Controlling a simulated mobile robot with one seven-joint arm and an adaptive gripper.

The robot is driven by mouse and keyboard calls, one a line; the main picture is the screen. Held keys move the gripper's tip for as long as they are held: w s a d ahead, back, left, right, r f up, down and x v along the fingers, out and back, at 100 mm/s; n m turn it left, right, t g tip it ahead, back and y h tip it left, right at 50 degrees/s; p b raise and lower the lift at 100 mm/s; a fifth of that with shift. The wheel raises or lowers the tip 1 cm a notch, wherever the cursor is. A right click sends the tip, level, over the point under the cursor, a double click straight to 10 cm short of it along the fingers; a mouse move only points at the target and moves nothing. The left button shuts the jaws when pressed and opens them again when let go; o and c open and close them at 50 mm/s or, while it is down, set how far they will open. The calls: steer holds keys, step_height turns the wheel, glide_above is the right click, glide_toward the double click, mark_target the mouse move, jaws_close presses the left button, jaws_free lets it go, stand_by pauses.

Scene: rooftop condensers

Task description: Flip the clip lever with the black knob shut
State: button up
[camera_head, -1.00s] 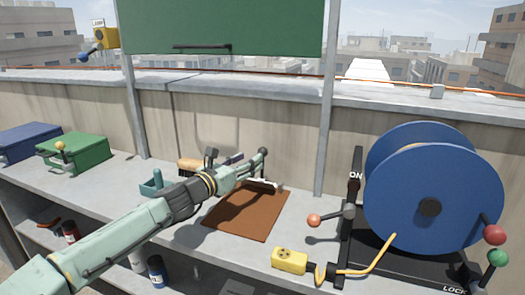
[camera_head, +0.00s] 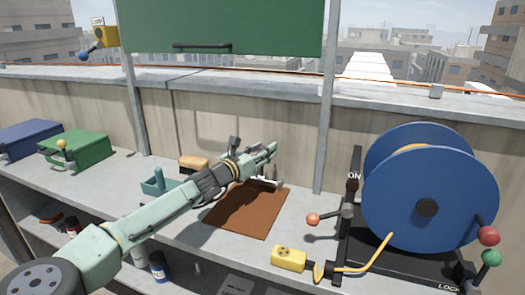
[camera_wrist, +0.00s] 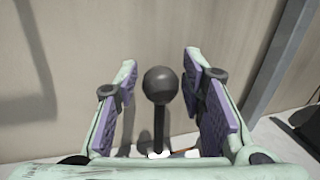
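The clip lever's black knob (camera_wrist: 161,85) shows in the wrist view on a dark upright stem. It stands between the two purple-padded fingers of my gripper (camera_wrist: 160,100), with a gap on each side. My gripper is open and not closed on the knob. In the head view, my gripper (camera_head: 268,153) is above the back edge of a brown mat (camera_head: 245,212), near the wall. A pale clip part (camera_head: 266,181) shows below the fingers. The knob cannot be made out in the head view, and the lever's foot is mostly hidden.
A blue cable reel (camera_head: 428,200) stands on the right. An orange-knobbed lever (camera_head: 313,219) and a yellow socket (camera_head: 288,259) are at its left. A brush (camera_head: 193,163), a teal holder (camera_head: 158,185) and a green box (camera_head: 80,148) are on the left. A post (camera_head: 325,120) rises behind.

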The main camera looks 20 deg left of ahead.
jaws_close()
stand_by(0.3)
steer(key=shift+s+f+b, duration=0.1)
steer(key=shift+f+b, duration=0.25)
steer(key=shift+b, duration=0.5)
steer(key=b, duration=0.3)
steer(key=shift+s+f+t+h, duration=0.15)
steer(key=shift+s+t+h, duration=0.15)
steer(key=shift+s+t, duration=0.1)
steer(key=s+t+b, duration=0.1)
steer(key=b, duration=0.4)
steer(key=shift+s+m+t+h+b, duration=0.1)
steer(key=shift+m+t+h+b, duration=0.2)
steer(key=shift+m, duration=0.1)
steer(key=shift+s+r+b, duration=0.25)
steer(key=shift+r+b, duration=0.15)
steer(key=shift+b, duration=0.15)
